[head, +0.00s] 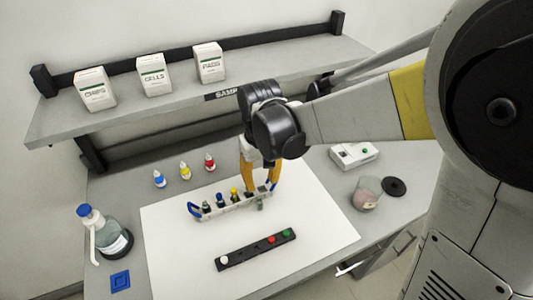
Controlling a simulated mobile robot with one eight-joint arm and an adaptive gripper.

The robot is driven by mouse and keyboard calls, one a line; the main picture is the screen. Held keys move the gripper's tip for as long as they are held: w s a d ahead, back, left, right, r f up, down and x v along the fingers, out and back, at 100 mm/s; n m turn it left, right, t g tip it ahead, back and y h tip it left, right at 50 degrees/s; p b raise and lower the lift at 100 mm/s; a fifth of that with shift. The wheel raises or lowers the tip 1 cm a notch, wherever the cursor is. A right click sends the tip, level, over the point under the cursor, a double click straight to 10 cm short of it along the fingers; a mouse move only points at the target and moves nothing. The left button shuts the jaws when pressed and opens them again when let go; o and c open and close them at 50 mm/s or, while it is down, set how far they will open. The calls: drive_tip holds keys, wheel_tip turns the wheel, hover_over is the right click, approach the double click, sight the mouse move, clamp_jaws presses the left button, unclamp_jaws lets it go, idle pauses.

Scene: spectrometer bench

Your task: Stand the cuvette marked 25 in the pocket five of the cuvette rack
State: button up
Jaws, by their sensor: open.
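The cuvette rack (226,208) is a pale, narrow strip with blue ends on the white mat. Several cuvettes with dark, blue and yellow tops stand in its left and middle part. A grey-green piece (261,201), perhaps a cuvette, shows at the rack's right part. No number is readable, so I cannot tell which cuvette is marked 25. My gripper (260,187) points down over the right part of the rack, its two orange fingers apart and open. The fingertips are close to the rack and hide part of its right end; I cannot tell whether they touch anything.
A black bar (250,252) with white, red and green knobs lies in front on the mat (180,265). Dropper bottles (185,172) stand behind left, a wash bottle (92,222) far left, a jar (366,194) and white device (354,155) right. A shelf (130,108) overhangs the back.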

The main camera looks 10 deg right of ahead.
drive_tip(key=b, duration=0.1)
hover_over(260, 208)
drive_tip(key=f, duration=0.4)
drive_tip(key=shift+w+d+f, duration=0.1)
drive_tip(key=shift+w+f, duration=0.15)
drive_tip(key=f+b, duration=0.1)
drive_tip(key=f, duration=0.1)
drive_tip(key=f+b, duration=0.1)
drive_tip(key=f, duration=0.2)
drive_tip(key=shift+w+f+b, duration=0.2)
drive_tip(key=shift+f+b, duration=0.1)
drive_tip(key=shift+b, duration=0.1)
drive_tip(key=shift+r, duration=0.1)
drive_tip(key=shift+c, duration=0.5)
clamp_jaws()
